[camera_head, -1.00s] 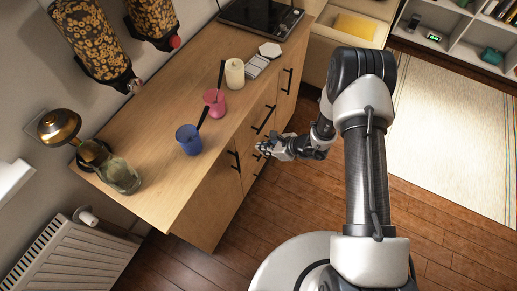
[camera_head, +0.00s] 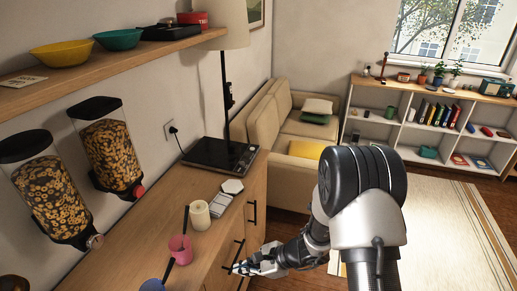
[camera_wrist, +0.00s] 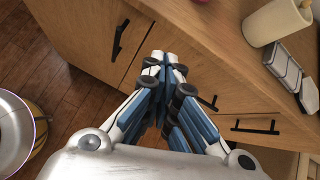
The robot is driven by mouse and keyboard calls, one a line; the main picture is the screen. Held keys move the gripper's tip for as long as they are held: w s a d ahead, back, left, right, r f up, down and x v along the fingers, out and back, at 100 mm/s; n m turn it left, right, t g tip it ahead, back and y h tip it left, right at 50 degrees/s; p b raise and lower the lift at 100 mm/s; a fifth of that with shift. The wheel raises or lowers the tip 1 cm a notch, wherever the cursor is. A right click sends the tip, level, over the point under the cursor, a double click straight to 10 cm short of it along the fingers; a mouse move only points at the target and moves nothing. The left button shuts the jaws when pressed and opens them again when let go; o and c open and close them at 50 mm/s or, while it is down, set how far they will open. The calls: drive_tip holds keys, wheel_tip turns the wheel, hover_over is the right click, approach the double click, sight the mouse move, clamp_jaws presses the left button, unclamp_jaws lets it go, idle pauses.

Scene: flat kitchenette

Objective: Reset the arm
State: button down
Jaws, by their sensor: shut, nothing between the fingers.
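My gripper (camera_head: 240,268) is in front of the counter's drawer fronts in the head view, below the level of the countertop. In the wrist view my gripper (camera_wrist: 166,56) is shut with its fingertips together and nothing between them. The fingers point toward the wooden cabinet front (camera_wrist: 85,30). Whether they touch it I cannot tell. My arm folds down from the right side of the head view to the gripper.
The countertop (camera_head: 145,232) holds a pink cup (camera_head: 180,249), a blue cup (camera_head: 152,286), a white candle (camera_head: 200,215) and a black hob (camera_head: 219,154). Dark handles (camera_wrist: 118,40) stick out from the cabinet. A sofa (camera_head: 290,125) and shelves (camera_head: 430,115) stand behind.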

drive_tip(key=s+d+r+n+h, duration=0.1)
drive_tip(key=s+r+n, duration=0.2)
drive_tip(key=r, duration=0.4)
drive_tip(key=s+d+r+n+g, duration=0.1)
drive_tip(key=s+r+n, duration=0.2)
drive_tip(key=r, duration=0.3)
drive_tip(key=s+d+r+n+h, duration=0.1)
drive_tip(key=s+r+n, duration=0.15)
drive_tip(key=r, duration=0.45)
drive_tip(key=s+d+r+n+t+h, duration=0.1)
drive_tip(key=s+d+r+n+h, duration=0.2)
drive_tip(key=s+d, duration=0.4)
drive_tip(key=s+d+r+n+t+h, duration=0.2)
drive_tip(key=s+d+r+n+h, duration=0.2)
drive_tip(key=s+d+r+n, duration=0.2)
drive_tip(key=shift+s+d+r+t, duration=0.35)
drive_tip(key=shift+s+d, duration=0.5)
drive_tip(key=shift+d, duration=0.35)
